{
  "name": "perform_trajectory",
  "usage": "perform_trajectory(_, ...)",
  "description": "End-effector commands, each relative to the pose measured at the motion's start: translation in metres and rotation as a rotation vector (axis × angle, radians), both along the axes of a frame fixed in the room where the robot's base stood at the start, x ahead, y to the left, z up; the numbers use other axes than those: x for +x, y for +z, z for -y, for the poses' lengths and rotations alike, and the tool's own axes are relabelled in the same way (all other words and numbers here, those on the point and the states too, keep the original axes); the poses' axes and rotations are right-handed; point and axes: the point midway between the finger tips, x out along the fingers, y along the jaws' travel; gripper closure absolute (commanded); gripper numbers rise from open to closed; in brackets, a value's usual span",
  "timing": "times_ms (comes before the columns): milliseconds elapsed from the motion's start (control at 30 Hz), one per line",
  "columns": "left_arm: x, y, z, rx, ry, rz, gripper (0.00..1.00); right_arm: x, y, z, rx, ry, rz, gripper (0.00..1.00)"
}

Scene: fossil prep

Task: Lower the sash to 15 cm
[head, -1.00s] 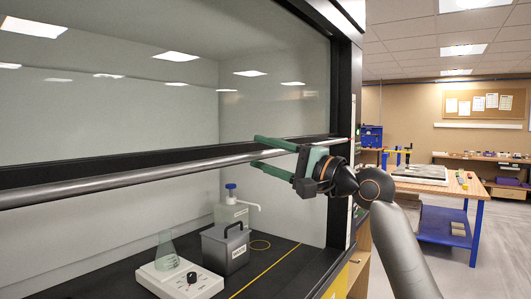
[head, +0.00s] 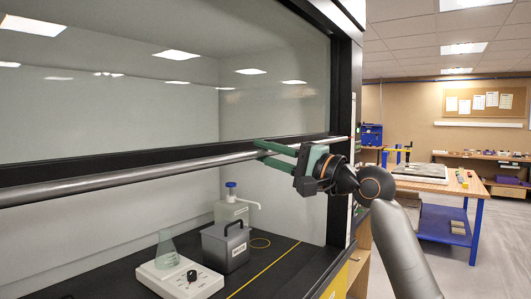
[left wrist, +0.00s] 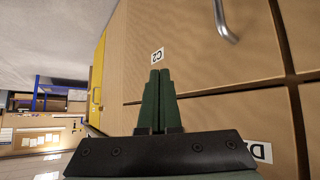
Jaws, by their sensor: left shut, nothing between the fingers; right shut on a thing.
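The sash is a large glass pane (head: 150,90) with a black bottom rail (head: 100,168), raised well above the hood's work surface. A long round metal handle bar (head: 120,180) runs along the front of this rail. My right gripper (head: 259,152) has its green fingers closed around the bar near its right end, one finger above and one below. My left gripper (left wrist: 155,75) shows only in the left wrist view. Its green fingers are together and empty, in front of wooden cabinet fronts (left wrist: 190,55).
A yellow line (head: 265,270) marks the dark work surface. A blue-legged workbench (head: 440,190) stands at the right.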

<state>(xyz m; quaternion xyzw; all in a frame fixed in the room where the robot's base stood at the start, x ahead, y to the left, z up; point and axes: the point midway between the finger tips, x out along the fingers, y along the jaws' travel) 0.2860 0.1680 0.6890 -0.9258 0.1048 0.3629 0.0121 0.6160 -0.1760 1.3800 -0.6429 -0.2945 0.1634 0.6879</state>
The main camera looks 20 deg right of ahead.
Motion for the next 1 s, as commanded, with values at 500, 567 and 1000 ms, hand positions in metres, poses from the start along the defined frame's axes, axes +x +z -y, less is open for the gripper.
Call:
perform_trajectory(500,0.0,0.0,0.0,0.0,0.0,0.001,1.0,0.0,0.0,0.0,-0.001,0.0,-0.001,1.0)
perform_trajectory(567,0.001,0.0,0.0,0.0,0.0,0.002,1.0,0.0,0.0,0.0,-0.001,0.0,-0.001,1.0)
perform_trajectory(1000,0.001,-0.009,0.0,0.0,0.001,0.002,1.0,0.001,-0.02,0.0,-0.002,0.0,-0.005,1.0)
